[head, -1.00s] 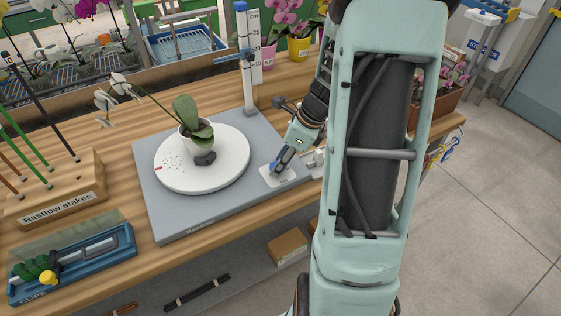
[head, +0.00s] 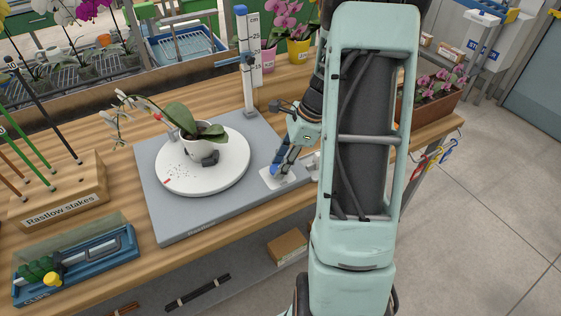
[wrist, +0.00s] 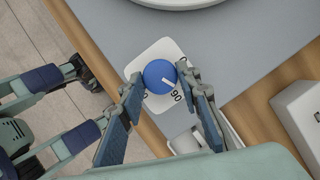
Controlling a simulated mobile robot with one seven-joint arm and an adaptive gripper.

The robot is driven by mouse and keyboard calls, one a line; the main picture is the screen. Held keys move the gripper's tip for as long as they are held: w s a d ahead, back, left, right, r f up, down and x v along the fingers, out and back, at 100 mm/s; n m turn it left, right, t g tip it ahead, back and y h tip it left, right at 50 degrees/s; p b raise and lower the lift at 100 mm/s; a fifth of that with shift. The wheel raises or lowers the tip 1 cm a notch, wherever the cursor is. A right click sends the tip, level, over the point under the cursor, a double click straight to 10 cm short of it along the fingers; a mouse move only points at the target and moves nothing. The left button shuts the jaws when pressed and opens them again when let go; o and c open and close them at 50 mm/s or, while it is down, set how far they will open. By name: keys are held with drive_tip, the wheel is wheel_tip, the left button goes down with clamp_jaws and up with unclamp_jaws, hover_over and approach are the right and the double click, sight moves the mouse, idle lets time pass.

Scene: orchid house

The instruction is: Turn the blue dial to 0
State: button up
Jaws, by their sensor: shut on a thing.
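In the wrist view the round blue dial (wrist: 157,72) sits on a white plate (wrist: 143,58). Its white pointer line points to the lower right, close to the printed 90. A 0 shows at the lower left, partly hidden by a finger. My gripper (wrist: 159,84) has its two fingers on opposite sides of the dial, shut on it. In the head view my gripper (head: 279,163) reaches down to the white plate (head: 285,181) at the right front of the grey base; the dial is mostly hidden there.
A white turntable (head: 225,178) on the grey base (head: 190,222) carries a potted orchid (head: 203,135) with a leaning stem. A height scale (head: 248,62) stands behind it. A stake block (head: 60,200) and a blue clip tray (head: 85,270) are at left.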

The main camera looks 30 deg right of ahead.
drive_tip(key=n, duration=0.2)
drive_tip(key=n+g+p, duration=0.1)
drive_tip(key=shift+w+r+n, duration=0.1)
drive_tip(key=shift+w+n, duration=0.1)
drive_tip(key=shift+n, duration=0.2)
drive_tip(key=n+g+p, duration=0.1)
drive_tip(key=n, duration=0.2)
drive_tip(key=shift+w+n+g, duration=0.15)
drive_tip(key=shift+n+g, duration=0.15)
drive_tip(key=shift+g, duration=0.1)
drive_tip(key=n+g, duration=0.1)
drive_tip(key=n, duration=0.2)
drive_tip(key=n+g+h, duration=0.1)
drive_tip(key=n, duration=0.2)
drive_tip(key=shift+w+a+p, duration=0.1)
drive_tip(key=shift+w+p, duration=0.05)
drive_tip(key=shift+p, duration=0.15)
drive_tip(key=o, duration=1.1)
drive_tip(key=v, duration=1.2)
drive_tip(key=shift+a, duration=0.1)
